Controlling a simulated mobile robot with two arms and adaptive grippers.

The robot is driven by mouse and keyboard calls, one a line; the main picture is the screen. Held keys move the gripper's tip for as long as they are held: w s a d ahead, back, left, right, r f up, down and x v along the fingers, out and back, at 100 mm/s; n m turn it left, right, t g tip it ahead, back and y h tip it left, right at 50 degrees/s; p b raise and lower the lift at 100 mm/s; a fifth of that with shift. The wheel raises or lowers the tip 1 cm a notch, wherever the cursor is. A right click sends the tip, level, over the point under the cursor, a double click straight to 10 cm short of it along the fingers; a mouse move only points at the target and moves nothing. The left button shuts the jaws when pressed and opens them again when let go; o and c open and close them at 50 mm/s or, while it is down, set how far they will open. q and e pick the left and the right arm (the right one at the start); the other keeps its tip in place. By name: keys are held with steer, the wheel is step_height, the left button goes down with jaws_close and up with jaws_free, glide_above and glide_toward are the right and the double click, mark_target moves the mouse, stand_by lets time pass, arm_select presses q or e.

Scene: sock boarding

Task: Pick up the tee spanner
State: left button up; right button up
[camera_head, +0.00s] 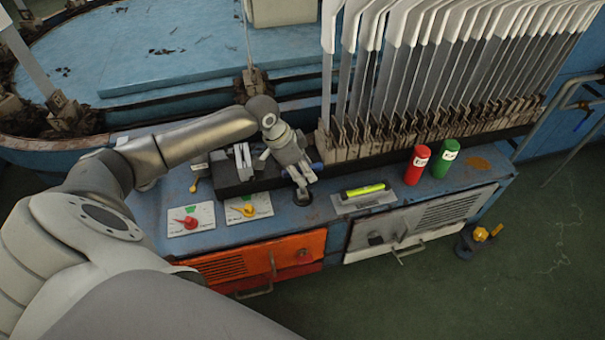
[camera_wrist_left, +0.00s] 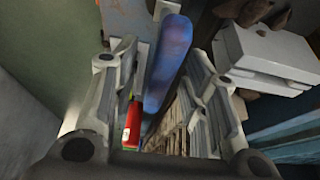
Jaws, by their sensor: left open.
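My left gripper (camera_head: 302,186) reaches down over the blue bench top, beside a dark round socket (camera_head: 298,199). A blue rounded bar, which looks like the handle of the tee spanner (camera_head: 317,166), shows just right of the gripper; the rest is hidden behind the fingers. In the left wrist view the blue bar of the tee spanner (camera_wrist_left: 168,62) lies lengthwise between the two spread fingers of the left gripper (camera_wrist_left: 160,95). The fingers are open, with gaps beside the bar. My right gripper is in neither view.
A dark block with pale plates (camera_head: 243,160) stands left of the gripper. A rack of boards (camera_head: 430,140) rises behind. Lever panels (camera_head: 188,220) lie at front left.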

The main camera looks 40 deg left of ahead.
arm_select(q)
steer(key=shift+f, duration=0.15)
jaws_close()
stand_by(0.4)
